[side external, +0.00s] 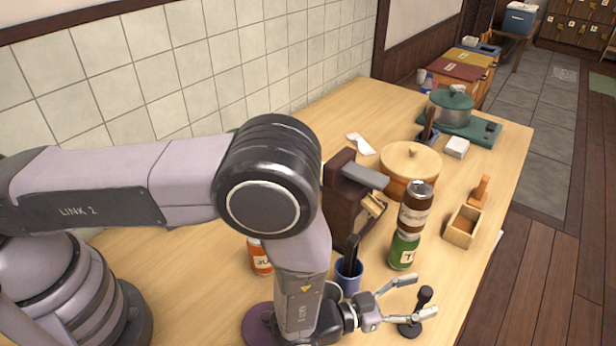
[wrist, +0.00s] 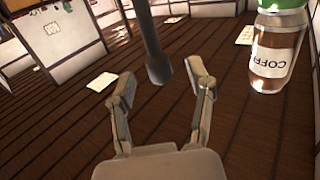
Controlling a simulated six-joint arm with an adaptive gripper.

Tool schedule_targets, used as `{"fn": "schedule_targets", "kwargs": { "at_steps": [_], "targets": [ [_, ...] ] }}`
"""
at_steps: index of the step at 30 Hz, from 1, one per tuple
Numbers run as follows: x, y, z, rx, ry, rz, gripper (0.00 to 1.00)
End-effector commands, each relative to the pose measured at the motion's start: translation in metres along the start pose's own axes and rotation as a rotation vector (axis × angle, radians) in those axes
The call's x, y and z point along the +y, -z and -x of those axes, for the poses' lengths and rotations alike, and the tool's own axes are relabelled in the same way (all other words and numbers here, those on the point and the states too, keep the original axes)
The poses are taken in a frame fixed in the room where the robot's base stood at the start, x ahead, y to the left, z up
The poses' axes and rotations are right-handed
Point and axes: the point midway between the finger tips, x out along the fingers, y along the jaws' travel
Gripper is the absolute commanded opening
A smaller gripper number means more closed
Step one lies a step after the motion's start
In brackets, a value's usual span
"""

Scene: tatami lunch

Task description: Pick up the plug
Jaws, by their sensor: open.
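The dark plug (side external: 424,297) stands upright on the table near its front edge, with a round base, a thin stem and a knob on top. In the wrist view, which looks upside down, the plug's stem (wrist: 150,38) comes down from the top edge and its knob ends between the fingertips; the base is out of frame. My gripper (side external: 413,299) is open and level with the plug's upper part, its fingers pointing right. The open fingers also show in the wrist view (wrist: 161,80), with a gap on both sides of the knob. I cannot tell how far the knob is between them.
A coffee jar (side external: 415,207) stands on a green jar (side external: 403,250) just behind the plug; it also shows in the wrist view (wrist: 276,50). A blue cup (side external: 349,275) with a dark utensil is close to my wrist. A wooden box (side external: 463,227) lies farther back.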

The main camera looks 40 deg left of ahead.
Motion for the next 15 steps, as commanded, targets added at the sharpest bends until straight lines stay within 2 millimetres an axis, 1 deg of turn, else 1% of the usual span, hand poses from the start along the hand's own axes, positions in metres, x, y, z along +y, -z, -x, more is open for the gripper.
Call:
{"fn": "schedule_targets", "kwargs": {
  "at_steps": [1,4,11,12,15],
  "targets": [
    [0.0,0.0,-0.008,0.002,0.001,0.001,0.54],
    [0.0,0.0,-0.017,0.001,-0.001,0.001,0.54],
    [0.0,0.0,-0.019,-0.002,-0.001,-0.001,0.54],
    [0.0,0.0,-0.019,-0.001,-0.001,-0.001,0.52],
    [0.0,0.0,-0.019,-0.001,-0.001,-0.001,0.39]
  ]
}}
